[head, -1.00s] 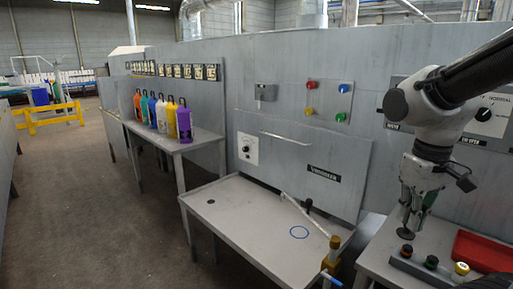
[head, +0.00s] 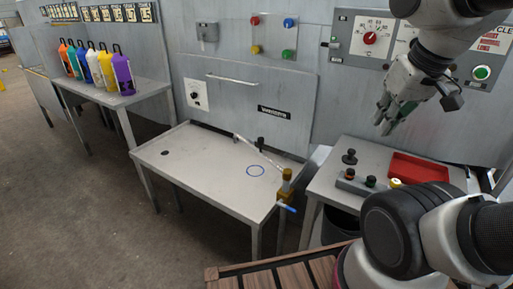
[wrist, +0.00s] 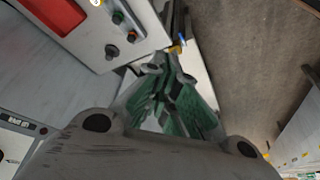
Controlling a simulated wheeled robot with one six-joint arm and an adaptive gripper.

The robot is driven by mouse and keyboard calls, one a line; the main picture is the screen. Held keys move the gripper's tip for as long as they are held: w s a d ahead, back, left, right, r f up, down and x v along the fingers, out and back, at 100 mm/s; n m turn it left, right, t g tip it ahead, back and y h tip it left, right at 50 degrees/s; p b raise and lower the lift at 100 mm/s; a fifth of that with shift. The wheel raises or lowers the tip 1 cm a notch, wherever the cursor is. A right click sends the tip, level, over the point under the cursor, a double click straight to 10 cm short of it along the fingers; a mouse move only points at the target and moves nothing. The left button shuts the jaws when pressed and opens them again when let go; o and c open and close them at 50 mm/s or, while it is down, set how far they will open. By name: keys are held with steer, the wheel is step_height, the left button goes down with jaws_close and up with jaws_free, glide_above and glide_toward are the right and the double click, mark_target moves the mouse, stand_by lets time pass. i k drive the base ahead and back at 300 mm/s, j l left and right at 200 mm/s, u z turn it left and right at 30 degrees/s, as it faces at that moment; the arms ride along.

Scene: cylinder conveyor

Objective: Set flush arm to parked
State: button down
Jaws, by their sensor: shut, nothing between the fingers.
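A thin pale arm (head: 258,146), which I take to be the flush arm, lies slantwise over the grey table. My gripper (head: 384,129) is shut and empty, up in the air above the side table, well apart from the arm. In the wrist view its green-padded fingers (wrist: 168,66) come together, and the blue handle (wrist: 182,42) shows beyond them.
The side table (head: 322,178) carries a red tray (head: 417,168), a black knob (head: 349,157) and a button box (head: 356,184). Coloured bottles (head: 122,75) stand on the left bench. Panels with buttons and dials (head: 371,38) line the wall. A slatted wooden surface (head: 290,270) is in front.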

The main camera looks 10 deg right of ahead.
mark_target(286, 175)
steer(key=i+j, duration=0.7)
